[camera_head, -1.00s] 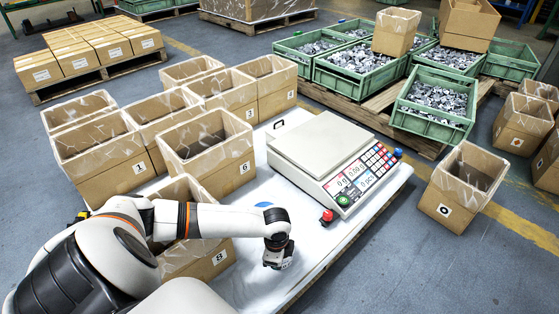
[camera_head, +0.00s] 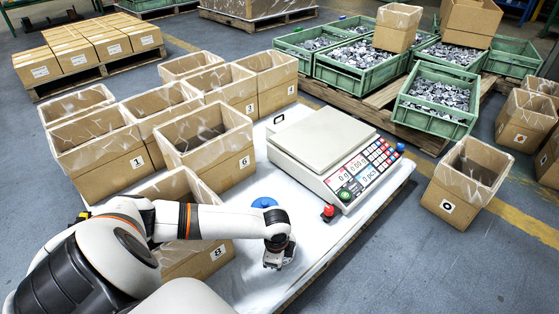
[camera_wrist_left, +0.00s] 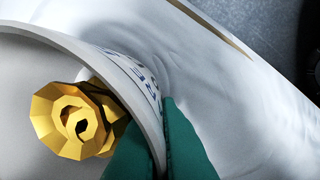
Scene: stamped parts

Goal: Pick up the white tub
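The white tub (camera_wrist_left: 66,42) fills the left of the left wrist view, seen from above into its mouth. Dark blue lettering runs along its outer wall, and a faceted gold part (camera_wrist_left: 78,120) lies inside. My left gripper (camera_wrist_left: 158,118) has one green finger inside the rim and one outside, both close against the wall, so it looks shut on it. In the head view my left gripper (camera_head: 278,257) is low over the white bench top, and the tub cannot be made out there. My right gripper is in neither view.
A blue object (camera_head: 265,202) shows just behind my forearm. Lined cartons, including carton 8 (camera_head: 205,258) and carton 6 (camera_head: 230,170), stand left. The bench right of the gripper is clear.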

